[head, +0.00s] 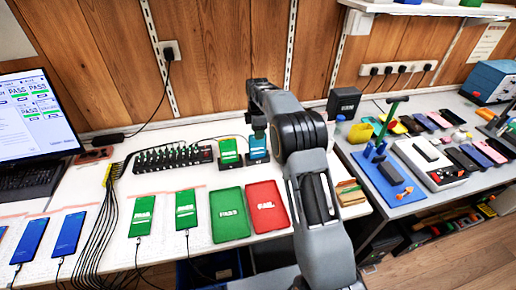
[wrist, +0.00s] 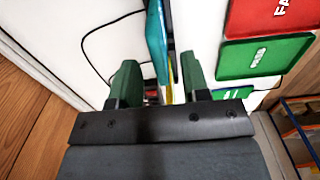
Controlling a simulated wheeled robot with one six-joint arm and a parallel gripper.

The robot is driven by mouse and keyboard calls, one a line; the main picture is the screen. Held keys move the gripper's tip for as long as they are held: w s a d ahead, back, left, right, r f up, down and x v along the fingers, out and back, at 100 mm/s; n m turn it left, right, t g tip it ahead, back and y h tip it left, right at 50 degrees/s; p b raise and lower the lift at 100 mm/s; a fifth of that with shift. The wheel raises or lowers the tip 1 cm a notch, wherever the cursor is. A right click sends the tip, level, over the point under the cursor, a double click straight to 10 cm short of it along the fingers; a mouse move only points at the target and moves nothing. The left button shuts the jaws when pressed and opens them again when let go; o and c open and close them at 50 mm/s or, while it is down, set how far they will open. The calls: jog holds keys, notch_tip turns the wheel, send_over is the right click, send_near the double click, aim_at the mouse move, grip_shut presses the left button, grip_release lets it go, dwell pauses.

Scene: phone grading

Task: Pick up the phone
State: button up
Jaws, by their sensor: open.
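A phone with a blue screen (head: 258,146) stands upright in a dock at the back of the white bench. It shows nearly edge-on in the wrist view as a teal and blue strip (wrist: 156,40). My gripper (wrist: 160,78) is open, with one green finger on each side of that strip. I cannot tell whether either finger touches it. Another phone with a green screen (head: 228,151) stands in a dock just to the left.
A green PASS tray (head: 230,232) and a red FAIL tray (head: 279,188) lie at the front. A second bench on the right is crowded with phones and tools.

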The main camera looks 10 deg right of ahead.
aim_at(258, 148)
jog(key=shift+f, duration=1.45)
jog(key=shift+c, duration=0.4)
grip_shut()
